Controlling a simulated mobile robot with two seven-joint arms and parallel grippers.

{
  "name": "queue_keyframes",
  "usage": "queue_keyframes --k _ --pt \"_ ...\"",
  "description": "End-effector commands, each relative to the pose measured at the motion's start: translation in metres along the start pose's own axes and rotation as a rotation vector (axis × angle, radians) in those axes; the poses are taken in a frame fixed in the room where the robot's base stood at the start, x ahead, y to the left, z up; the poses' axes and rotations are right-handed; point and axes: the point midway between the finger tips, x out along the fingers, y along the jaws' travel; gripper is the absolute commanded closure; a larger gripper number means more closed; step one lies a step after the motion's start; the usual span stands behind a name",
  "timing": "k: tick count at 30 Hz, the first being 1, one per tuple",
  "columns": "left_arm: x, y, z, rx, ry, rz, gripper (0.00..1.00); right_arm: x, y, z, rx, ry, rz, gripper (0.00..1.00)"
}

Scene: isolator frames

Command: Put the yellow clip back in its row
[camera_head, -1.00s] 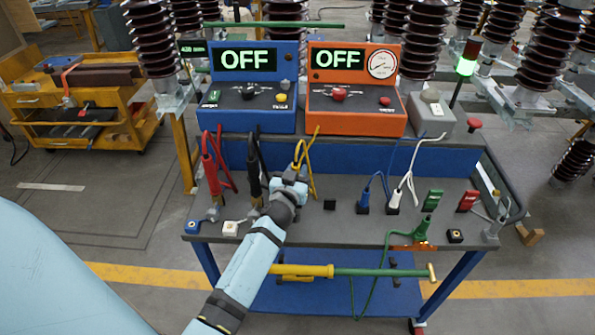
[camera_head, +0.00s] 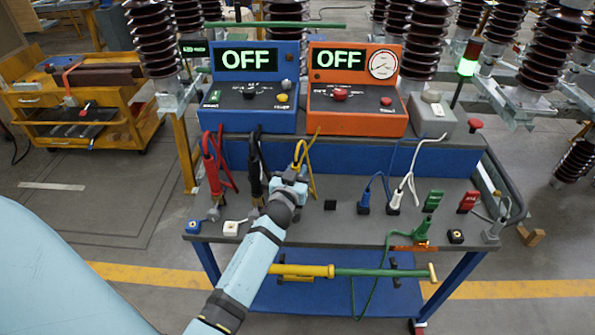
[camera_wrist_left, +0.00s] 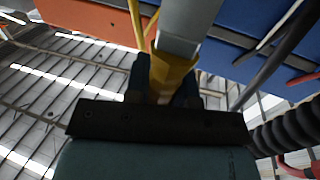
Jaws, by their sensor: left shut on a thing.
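In the left wrist view the gripper (camera_wrist_left: 163,92) is shut on the yellow clip (camera_wrist_left: 171,75), whose yellow body shows between the dark fingers. I cannot tell whether the clip touches the cart top. The row holds a red clip (camera_head: 210,172) and a black clip (camera_head: 254,180) to the left, and a blue clip (camera_head: 364,201) and a white clip (camera_head: 396,196) to the right.
A small black square (camera_head: 330,205) lies on the cart top (camera_head: 310,226) right of my gripper. A green clip (camera_head: 422,231) is at the front right. A blue OFF box (camera_head: 254,117) and an orange OFF box (camera_head: 356,120) stand behind. Cables rise close by on the left.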

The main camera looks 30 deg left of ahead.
Motion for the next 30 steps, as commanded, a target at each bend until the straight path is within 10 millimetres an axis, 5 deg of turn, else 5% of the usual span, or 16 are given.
queue_keyframes --k 20,30 --pt "0.002 0.006 0.013 -0.019 0.004 -0.003 1.00 0.009 0.000 0.015 0.000 -0.005 -0.001 1.00" --pt "0.002 0.005 0.004 -0.019 0.005 -0.004 1.00 0.003 0.000 0.006 0.000 -0.001 -0.001 1.00"
